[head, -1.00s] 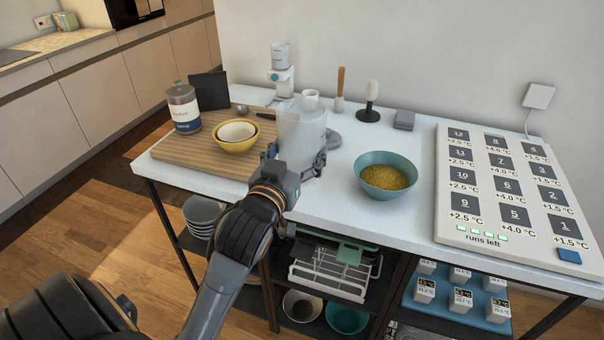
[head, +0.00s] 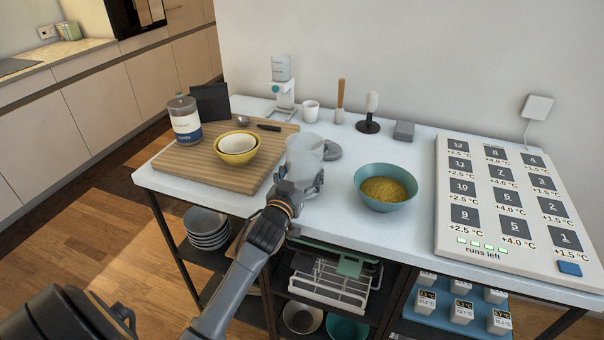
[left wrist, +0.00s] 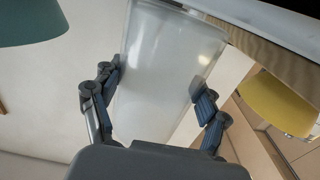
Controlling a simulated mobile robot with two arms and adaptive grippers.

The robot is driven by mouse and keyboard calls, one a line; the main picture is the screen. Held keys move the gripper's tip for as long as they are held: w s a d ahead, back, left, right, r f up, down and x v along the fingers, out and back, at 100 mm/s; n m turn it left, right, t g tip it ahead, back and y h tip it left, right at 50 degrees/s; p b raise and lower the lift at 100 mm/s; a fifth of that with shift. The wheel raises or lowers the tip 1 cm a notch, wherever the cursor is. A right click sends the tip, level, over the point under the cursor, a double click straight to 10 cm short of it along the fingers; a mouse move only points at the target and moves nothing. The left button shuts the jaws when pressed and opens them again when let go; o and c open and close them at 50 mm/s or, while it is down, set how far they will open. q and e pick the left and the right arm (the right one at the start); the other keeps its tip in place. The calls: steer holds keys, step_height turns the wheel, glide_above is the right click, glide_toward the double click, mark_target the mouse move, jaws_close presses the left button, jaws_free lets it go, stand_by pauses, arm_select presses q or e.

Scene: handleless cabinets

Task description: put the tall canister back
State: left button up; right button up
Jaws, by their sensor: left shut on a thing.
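My left gripper (head: 299,188) is shut on a tall, frosted, see-through canister (head: 304,152). It holds the canister about upright at the front middle of the white table, between the cutting board and the teal bowl. The left wrist view shows the canister (left wrist: 165,75) between the two fingers (left wrist: 158,95), one on each side. I cannot tell whether its base touches the table. A lidded jar with a white and blue label (head: 185,120) stands on the back left of the board. My right gripper is not in view.
The cutting board (head: 200,170) bears nested yellow and white bowls (head: 237,148). The teal bowl (head: 385,187) with yellow food is close right of the canister. A grey round item (head: 333,151) lies just behind it. A white cup (head: 311,110) and a dispenser (head: 283,85) stand further back.

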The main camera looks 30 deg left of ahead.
arm_select(q)
steer(key=shift+f, duration=0.1)
steer(key=shift+f, duration=0.2)
steer(key=o, duration=1.8)
steer(key=shift+s+r, duration=0.1)
steer(key=b+v, duration=0.1)
steer(key=v, duration=1.1)
